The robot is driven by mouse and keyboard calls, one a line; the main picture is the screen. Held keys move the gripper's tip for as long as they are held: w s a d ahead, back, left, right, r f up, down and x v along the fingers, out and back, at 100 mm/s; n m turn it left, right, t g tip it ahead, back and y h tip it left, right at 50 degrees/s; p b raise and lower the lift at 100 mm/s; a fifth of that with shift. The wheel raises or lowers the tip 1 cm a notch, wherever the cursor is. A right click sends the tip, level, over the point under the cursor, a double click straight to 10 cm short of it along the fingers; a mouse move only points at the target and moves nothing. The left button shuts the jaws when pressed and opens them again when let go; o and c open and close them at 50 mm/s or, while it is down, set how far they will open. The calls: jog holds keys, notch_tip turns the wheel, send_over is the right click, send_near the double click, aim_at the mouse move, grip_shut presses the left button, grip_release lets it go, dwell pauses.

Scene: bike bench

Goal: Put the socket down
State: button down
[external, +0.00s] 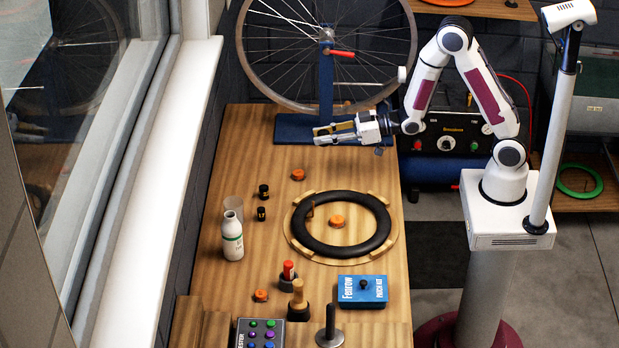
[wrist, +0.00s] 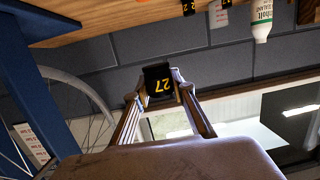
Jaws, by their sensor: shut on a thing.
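My gripper (external: 318,134) reaches left over the far part of the bench, in front of the blue wheel stand. In the wrist view, my gripper (wrist: 157,88) is shut on a black socket (wrist: 155,78) marked 27 in yellow, held between the fingertips. The held socket is hard to make out in the external view. Two other small black sockets, a farther one (external: 263,191) and a nearer one (external: 261,214), stand on the bench at the left. Dark pieces with yellow marks show at the wrist view's top edge.
The wooden bench (external: 240,150) is clear at its far left. A bicycle wheel (external: 270,90) on a blue stand (external: 326,85) rises behind my gripper. A white bottle (external: 232,240), a black ring (external: 306,238), orange pieces and a blue box (external: 362,290) occupy the nearer bench.

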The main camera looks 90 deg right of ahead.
jog(key=w+a+r+h, duration=0.1)
jog(key=w+a, duration=0.1)
jog(key=a, duration=0.6)
jog(key=shift+r+m, duration=0.3)
jog(key=shift+m, duration=0.1)
jog(key=shift+d, duration=0.15)
dwell(0.6)
jog(key=s+d+f+n+y, duration=0.1)
jog(key=s+d+f, duration=0.1)
jog(key=s+d, duration=0.4)
jog(key=s+d+f+n+y, duration=0.1)
jog(key=s+d+f, duration=0.1)
jog(key=s+d, duration=0.4)
jog(key=shift+s+d+f+y, duration=0.2)
jog(key=shift+d+y, duration=0.2)
jog(key=shift+d, duration=2.2)
jog(key=shift+f, duration=0.15)
jog(key=shift+f, duration=2.75)
